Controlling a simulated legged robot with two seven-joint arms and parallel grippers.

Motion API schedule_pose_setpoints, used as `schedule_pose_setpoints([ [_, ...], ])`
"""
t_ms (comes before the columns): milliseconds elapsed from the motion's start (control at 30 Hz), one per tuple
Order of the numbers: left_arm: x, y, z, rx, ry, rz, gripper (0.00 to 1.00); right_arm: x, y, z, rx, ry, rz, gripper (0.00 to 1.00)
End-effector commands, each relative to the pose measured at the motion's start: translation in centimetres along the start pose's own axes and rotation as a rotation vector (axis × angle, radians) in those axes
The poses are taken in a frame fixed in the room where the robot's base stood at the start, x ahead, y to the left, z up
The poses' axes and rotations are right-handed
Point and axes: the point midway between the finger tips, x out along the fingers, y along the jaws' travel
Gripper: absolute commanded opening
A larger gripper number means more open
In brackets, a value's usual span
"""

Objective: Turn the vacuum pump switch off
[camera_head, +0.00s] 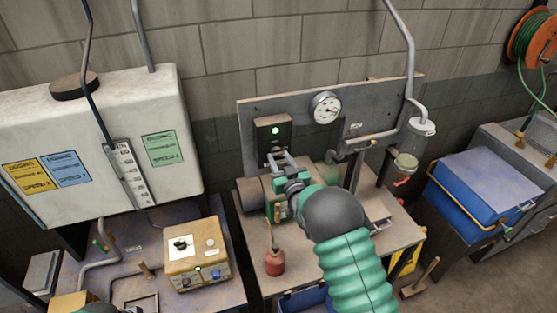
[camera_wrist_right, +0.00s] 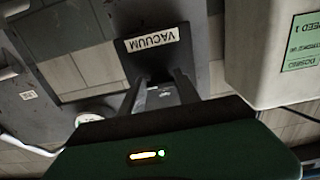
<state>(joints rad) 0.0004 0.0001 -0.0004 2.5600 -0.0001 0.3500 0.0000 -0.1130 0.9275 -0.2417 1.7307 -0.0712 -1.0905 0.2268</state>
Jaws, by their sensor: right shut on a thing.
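The vacuum pump switch box (camera_head: 262,137) is a dark box with a lit green lamp (camera_head: 275,130), mounted on the grey back panel in the head view. In the right wrist view its dark face (camera_wrist_right: 133,48) carries a "VACUUM" label, seen upside down. My right gripper (camera_head: 276,158) reaches up to the lower part of this box. In the right wrist view my right gripper (camera_wrist_right: 158,80) has its two fingers just below the label, shut on the switch. The switch handle is mostly hidden between the fingers, so its position cannot be told. My left gripper is not in view.
A round gauge (camera_head: 325,107) sits on the panel right of the box. A red oil can (camera_head: 274,262) stands on the bench near my right arm. A clear jar (camera_head: 411,145) and pipe are at right. A yellow control box (camera_head: 197,262) and white tank (camera_head: 60,140) are left.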

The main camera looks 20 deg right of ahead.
Motion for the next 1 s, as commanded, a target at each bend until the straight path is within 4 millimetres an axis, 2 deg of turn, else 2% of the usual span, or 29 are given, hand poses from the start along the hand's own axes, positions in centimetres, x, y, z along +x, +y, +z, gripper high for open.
schedule_pose_setpoints([
  [33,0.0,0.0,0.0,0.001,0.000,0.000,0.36,0.0,-0.4,0.1,0.001,-0.002,-0.007,0.11],
  [133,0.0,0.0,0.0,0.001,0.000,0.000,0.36,0.0,-0.4,0.1,0.000,-0.003,-0.005,0.00],
  [367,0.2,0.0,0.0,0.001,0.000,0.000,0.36,-0.1,-0.2,0.3,-0.008,-0.006,-0.001,0.00],
  [533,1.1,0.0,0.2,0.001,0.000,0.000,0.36,-0.1,-0.3,0.6,-0.045,-0.005,-0.004,0.00],
  [767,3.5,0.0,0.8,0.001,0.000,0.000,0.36,-0.1,-0.3,0.9,-0.178,-0.004,-0.005,0.00],
  [1000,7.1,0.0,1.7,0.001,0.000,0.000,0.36,-0.1,-0.2,1.1,-0.390,-0.005,-0.004,0.00],
])
